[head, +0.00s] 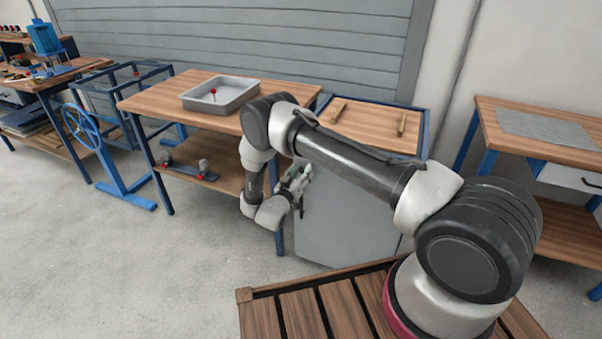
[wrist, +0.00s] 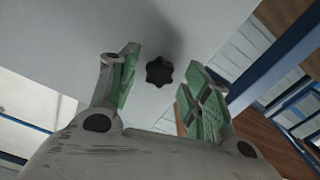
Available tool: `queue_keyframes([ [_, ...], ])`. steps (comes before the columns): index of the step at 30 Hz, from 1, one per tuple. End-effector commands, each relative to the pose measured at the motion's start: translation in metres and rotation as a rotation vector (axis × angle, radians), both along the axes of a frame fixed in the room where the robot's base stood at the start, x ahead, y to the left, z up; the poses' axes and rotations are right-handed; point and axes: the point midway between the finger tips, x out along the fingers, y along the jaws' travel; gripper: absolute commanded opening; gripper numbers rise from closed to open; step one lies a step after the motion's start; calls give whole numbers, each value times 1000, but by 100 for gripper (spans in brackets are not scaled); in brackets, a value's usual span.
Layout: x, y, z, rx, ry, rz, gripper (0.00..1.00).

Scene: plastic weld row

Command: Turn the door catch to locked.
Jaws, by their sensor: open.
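The door catch is a black, lobed knob (wrist: 159,72) on a plain grey door in the wrist view. My gripper (wrist: 154,88) is open, with its green-padded fingers apart on either side of the knob in the picture. The knob shows between and beyond the fingertips, and I see no contact; the exact gap is hard to tell. In the head view my gripper (head: 297,183) is in front of the grey cabinet door (head: 345,222), near its left edge. The knob is hidden there. I cannot read any locked or unlocked mark.
The cabinet's wooden top (head: 370,126) bears two small wooden bars. A wooden workbench (head: 160,99) with a grey tray (head: 245,98) adjoins on the left. Another bench (head: 540,145) stands right. Open floor (head: 150,260) lies at the front left.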

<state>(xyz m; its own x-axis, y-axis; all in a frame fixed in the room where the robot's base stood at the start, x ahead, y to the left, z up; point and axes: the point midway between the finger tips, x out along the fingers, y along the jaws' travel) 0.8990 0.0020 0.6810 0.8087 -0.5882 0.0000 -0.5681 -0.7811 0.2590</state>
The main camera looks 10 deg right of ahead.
Motion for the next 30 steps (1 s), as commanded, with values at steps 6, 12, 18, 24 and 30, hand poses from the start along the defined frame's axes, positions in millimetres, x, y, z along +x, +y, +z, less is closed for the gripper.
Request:
queue_keyframes([
  [6, 6, -5, 0, -1, 1, 0, 48],
  [12, 5, -4, 0, -1, 1, 0, 37],
  [18, 5, -4, 0, 0, 0, 0, 3],
  [24, 5, -4, 0, 5, -4, 0, 3],
  [30, 5, -4, 0, 46, -34, 0, 3],
])
